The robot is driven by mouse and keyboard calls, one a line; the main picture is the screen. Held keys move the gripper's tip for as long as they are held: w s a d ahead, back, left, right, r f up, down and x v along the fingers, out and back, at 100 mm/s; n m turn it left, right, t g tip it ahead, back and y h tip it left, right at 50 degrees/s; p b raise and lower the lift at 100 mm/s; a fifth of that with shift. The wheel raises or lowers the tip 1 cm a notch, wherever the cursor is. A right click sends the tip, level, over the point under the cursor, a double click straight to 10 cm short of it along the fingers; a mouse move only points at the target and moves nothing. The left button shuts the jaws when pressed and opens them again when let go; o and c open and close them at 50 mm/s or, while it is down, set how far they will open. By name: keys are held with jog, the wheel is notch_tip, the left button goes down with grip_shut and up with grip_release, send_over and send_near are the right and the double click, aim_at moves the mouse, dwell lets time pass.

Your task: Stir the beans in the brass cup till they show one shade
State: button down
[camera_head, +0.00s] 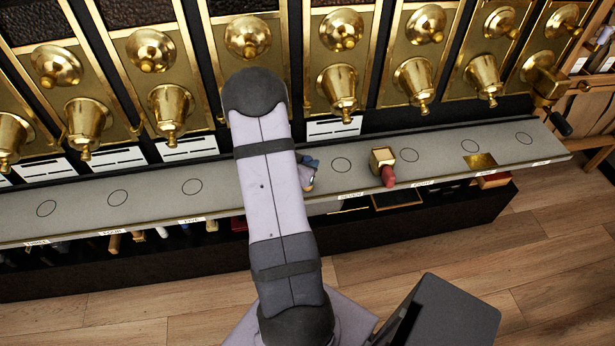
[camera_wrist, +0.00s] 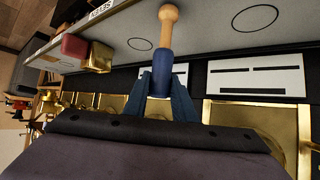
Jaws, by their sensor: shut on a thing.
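The brass cup (camera_head: 382,158) stands on the grey shelf right of my arm, its red handle (camera_head: 388,176) towards the front edge. It also shows at the upper left of the wrist view (camera_wrist: 101,57). Its inside and any beans cannot be made out. In the wrist view my gripper (camera_wrist: 161,88) is shut on a tool with a blue handle (camera_wrist: 159,66) and a pale wooden end with a rounded tip (camera_wrist: 167,15). The tool is apart from the cup. In the head view my arm hides most of the gripper, which is left of the cup.
The grey shelf (camera_head: 120,212) carries several drawn circles and a flat brass plate (camera_head: 479,161) at right. Brass bins with funnel spouts (camera_head: 338,88) line the wall above it. Small things hang or lie below the shelf's front edge. The shelf around the cup is mostly clear.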

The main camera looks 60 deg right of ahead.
jog(key=shift+r+p, duration=2.35)
jog(key=shift+r, duration=0.3)
jog(key=w+a+r+n+t+y, duration=0.35)
jog(key=w+a+n+t, duration=0.4)
jog(key=w+a, duration=0.9)
jog(key=a+r+n+t+y, duration=0.1)
jog(key=a+r+n+y, duration=0.2)
jog(key=a, duration=2.3)
jog(key=n+y, duration=0.4)
jog(key=n, duration=0.2)
jog(key=shift+w+r+t, duration=0.15)
jog(key=shift+w+t, duration=0.15)
jog(key=shift+t, duration=0.05)
jog(key=shift+d, duration=0.2)
